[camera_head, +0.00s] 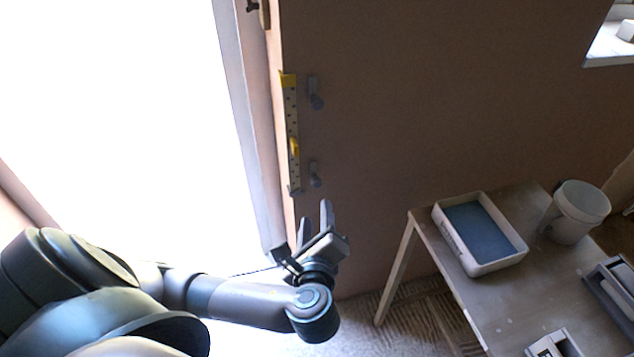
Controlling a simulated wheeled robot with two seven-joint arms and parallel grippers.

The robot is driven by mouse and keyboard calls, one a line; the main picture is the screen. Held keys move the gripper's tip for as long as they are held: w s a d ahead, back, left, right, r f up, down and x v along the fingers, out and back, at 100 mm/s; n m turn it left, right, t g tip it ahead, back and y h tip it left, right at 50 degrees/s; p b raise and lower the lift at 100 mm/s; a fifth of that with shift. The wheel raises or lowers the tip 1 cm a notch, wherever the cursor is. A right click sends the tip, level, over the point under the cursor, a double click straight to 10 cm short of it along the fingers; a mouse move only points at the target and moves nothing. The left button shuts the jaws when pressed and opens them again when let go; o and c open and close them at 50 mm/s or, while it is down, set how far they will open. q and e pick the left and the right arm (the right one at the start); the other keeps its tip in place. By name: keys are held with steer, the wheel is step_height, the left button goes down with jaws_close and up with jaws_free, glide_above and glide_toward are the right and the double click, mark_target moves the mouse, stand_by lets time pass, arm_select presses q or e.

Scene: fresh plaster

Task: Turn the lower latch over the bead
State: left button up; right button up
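The lower latch (315,175) is a small grey piece on the brown plaster wall. It hangs downward just right of the bead, apart from it. The bead (293,165) is a narrow upright perforated strip along the wall's edge by the bright opening. A similar upper latch (315,94) sits higher and also hangs down beside the bead. My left gripper (315,218) is below the lower latch, its fingers pointing up. The fingers are apart with nothing seen between them, and they appear clear of the latch. My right gripper is out of view.
Yellow pieces (294,146) sit on the strip at its middle and top. At right, a table (450,262) holds a white tray (482,268) with a blue inside, a white bucket (577,212) and grey containers (612,292). The wall between latches and table is bare.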

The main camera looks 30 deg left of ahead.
mark_target(317, 185)
arm_select(q)
steer(key=p+x, duration=0.1)
steer(key=x, duration=1.3)
steer(key=shift+a+r, duration=0.1)
steer(key=shift+w+a+f, duration=0.25)
steer(key=shift+w+a, duration=0.1)
steer(key=shift+w, duration=0.2)
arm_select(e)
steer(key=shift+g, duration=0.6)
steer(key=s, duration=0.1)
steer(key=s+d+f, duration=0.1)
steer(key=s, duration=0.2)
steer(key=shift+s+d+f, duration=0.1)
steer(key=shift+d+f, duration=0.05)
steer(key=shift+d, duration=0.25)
arm_select(q)
jaws_close()
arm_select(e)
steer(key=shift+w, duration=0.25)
